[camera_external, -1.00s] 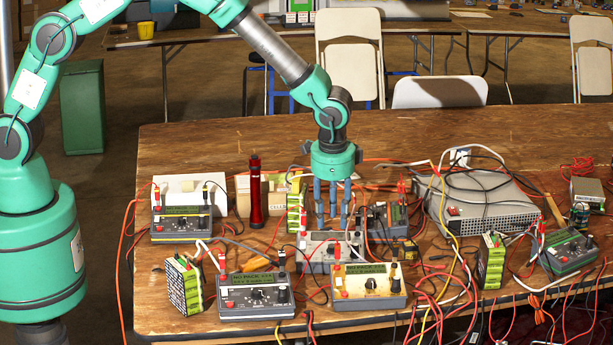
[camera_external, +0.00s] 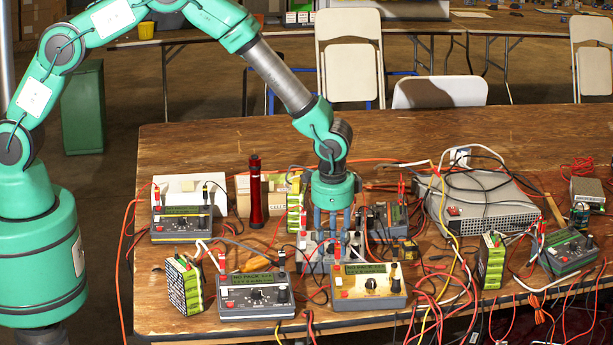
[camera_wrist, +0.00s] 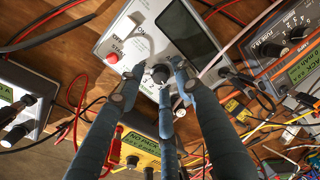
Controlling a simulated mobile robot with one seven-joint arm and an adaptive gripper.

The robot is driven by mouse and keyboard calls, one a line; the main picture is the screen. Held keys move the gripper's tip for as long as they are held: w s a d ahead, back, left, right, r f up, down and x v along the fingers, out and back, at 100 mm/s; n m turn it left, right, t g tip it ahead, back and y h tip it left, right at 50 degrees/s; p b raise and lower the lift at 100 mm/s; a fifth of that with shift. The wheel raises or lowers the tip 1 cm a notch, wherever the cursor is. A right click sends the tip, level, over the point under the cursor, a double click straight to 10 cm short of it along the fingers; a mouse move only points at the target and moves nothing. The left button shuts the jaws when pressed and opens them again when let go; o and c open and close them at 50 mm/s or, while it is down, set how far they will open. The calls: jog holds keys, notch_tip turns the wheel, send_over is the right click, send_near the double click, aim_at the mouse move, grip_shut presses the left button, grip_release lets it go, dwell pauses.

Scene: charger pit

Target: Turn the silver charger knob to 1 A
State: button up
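The silver charger (camera_external: 309,262) sits mid-table, partly hidden behind the front chargers and my fingers. In the wrist view the silver charger (camera_wrist: 112,38) shows a dark screen, a red button and a dark round knob (camera_wrist: 160,73) with a light mark. My three-fingered gripper (camera_external: 331,238) points down over this charger. In the wrist view my gripper (camera_wrist: 158,86) has its fingers spread, with tips near the knob on more than one side. I cannot tell whether any fingertip touches it. The knob's dial setting is too small to read.
A yellow-edged charger (camera_external: 369,296) and a grey charger (camera_external: 255,298) stand in front. Another charger (camera_external: 181,229) stands at left, and a red cylinder (camera_external: 256,200) behind. Loose cables cross the table around the silver charger. The table's back strip (camera_external: 230,137) is clear.

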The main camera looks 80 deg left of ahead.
grip_shut()
jog(key=shift+m+p, duration=0.4)
jog(key=m+p, duration=0.2)
jog(key=m, duration=0.1)
jog(key=shift+r, duration=0.1)
jog(key=shift+m+p, duration=0.7)
jog(key=shift+m, duration=0.3)
jog(key=shift+o, duration=0.5)
grip_release()
